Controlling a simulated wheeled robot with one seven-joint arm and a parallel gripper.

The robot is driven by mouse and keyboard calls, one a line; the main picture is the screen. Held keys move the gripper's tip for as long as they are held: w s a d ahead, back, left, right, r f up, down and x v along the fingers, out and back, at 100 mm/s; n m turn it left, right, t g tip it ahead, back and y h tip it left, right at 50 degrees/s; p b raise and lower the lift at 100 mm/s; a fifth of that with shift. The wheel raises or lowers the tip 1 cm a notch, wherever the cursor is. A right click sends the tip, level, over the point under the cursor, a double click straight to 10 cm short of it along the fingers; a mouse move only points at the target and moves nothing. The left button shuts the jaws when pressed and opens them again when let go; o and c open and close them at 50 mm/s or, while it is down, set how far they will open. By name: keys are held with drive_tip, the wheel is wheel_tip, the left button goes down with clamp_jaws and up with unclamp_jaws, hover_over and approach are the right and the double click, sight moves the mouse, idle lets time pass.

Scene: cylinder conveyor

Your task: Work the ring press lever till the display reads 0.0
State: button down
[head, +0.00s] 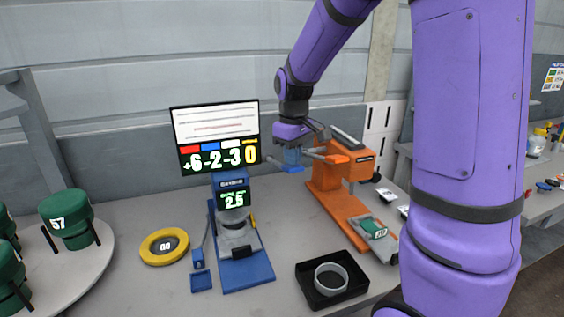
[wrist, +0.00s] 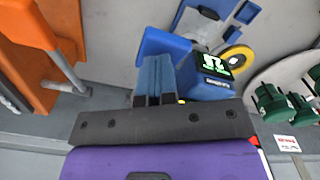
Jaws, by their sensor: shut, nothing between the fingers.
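The blue press (head: 240,268) stands on the table in the head view, with a green-lit display (head: 234,199) that appears to read 2.6. The display also shows in the wrist view (wrist: 214,65), turned over. My gripper (head: 292,162) is in the air right of and above the press, beside the orange machine. Its blue-grey fingers (wrist: 154,80) are shut together and hold nothing. In the wrist view, a blue block (wrist: 160,43) lies just beyond the fingertips; I cannot tell whether they touch. I cannot make out the press lever clearly.
The orange machine (head: 340,205) with grey bars stands close on the right. A screen (head: 217,136) reads +6 -2 -3 0. A yellow ring (head: 148,249) lies left, a black tray (head: 310,292) with a grey ring in front. Green weights (head: 67,213) stand far left.

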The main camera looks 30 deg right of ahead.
drive_tip(key=shift+r, duration=2.6)
drive_tip(key=shift+s+r, duration=0.15)
drive_tip(key=shift+s, duration=0.05)
drive_tip(key=s+a+r+m+t, duration=0.1)
drive_tip(key=s+a+r, duration=0.1)
drive_tip(key=s, duration=0.5)
drive_tip(key=s+a+r+m+t, duration=0.1)
drive_tip(key=s+a+r+t, duration=0.1)
drive_tip(key=s, duration=0.6)
drive_tip(key=s+a+r+m+t, duration=0.1)
drive_tip(key=s+a+r+t, duration=0.1)
drive_tip(key=s, duration=0.6)
drive_tip(key=shift+s+a+r+m, duration=0.15)
drive_tip(key=shift+a+r+m, duration=0.15)
drive_tip(key=shift+m, duration=0.1)
